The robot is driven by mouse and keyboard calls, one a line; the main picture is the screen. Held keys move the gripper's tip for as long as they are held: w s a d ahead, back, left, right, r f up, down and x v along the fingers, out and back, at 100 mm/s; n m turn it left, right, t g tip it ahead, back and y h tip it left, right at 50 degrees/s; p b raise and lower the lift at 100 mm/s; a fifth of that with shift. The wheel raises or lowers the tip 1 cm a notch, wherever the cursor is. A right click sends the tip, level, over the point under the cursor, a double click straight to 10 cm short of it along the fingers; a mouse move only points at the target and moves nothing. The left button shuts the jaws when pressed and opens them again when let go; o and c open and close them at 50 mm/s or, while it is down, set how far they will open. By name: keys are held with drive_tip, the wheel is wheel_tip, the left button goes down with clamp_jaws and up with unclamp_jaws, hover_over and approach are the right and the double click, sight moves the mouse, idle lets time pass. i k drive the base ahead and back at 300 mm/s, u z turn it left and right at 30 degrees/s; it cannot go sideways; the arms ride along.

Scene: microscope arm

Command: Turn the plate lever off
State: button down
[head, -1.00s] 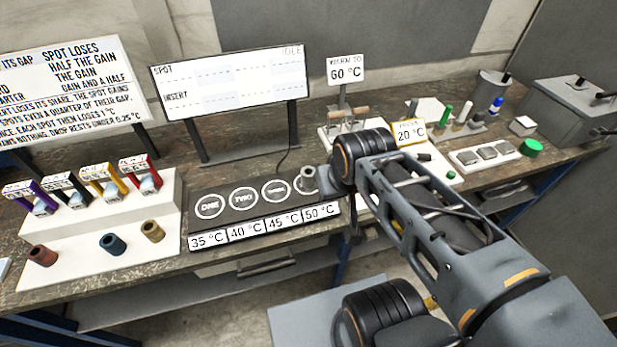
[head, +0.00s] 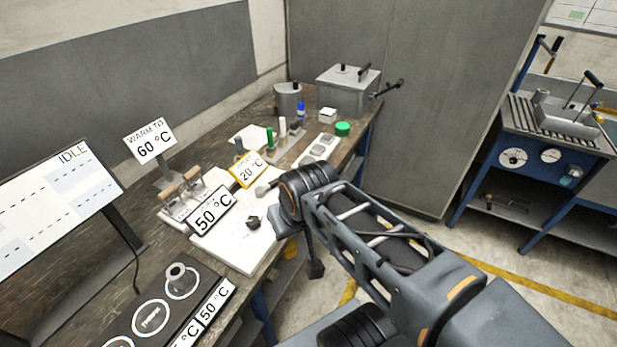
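Two levers with wooden handles (head: 180,182) stand on a white base at the left middle, beside the "WARM TO 60 °C" sign (head: 150,141). Their labels are too small or covered to read, so I cannot tell which is the plate lever. Both handles look raised at a slant. My arm reaches in from the lower right, its black joint over the bench's front edge, right of the levers and apart from them. A dark end piece, possibly my gripper (head: 315,268), hangs below that joint; no fingers can be made out.
A "50 °C" sign (head: 213,211) stands in front of the levers; a yellow-framed "20 °C" sign (head: 248,169) is to their right. A black strip of round spots lies lower left. A grey lidded box (head: 347,90) stands behind. Open floor lies to the right.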

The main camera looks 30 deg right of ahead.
sight(260, 193)
drive_tip(key=z, duration=0.6)
drive_tip(key=k, duration=0.55)
drive_tip(key=z, duration=1)
drive_tip(key=k, duration=0.85)
drive_tip(key=z, duration=0.55)
drive_tip(key=i, duration=0.6)
drive_tip(key=u, duration=0.35)
drive_tip(key=i, duration=1.15)
drive_tip(key=u, duration=1.55)
drive_tip(key=i, duration=0.65)
drive_tip(key=u, duration=0.75)
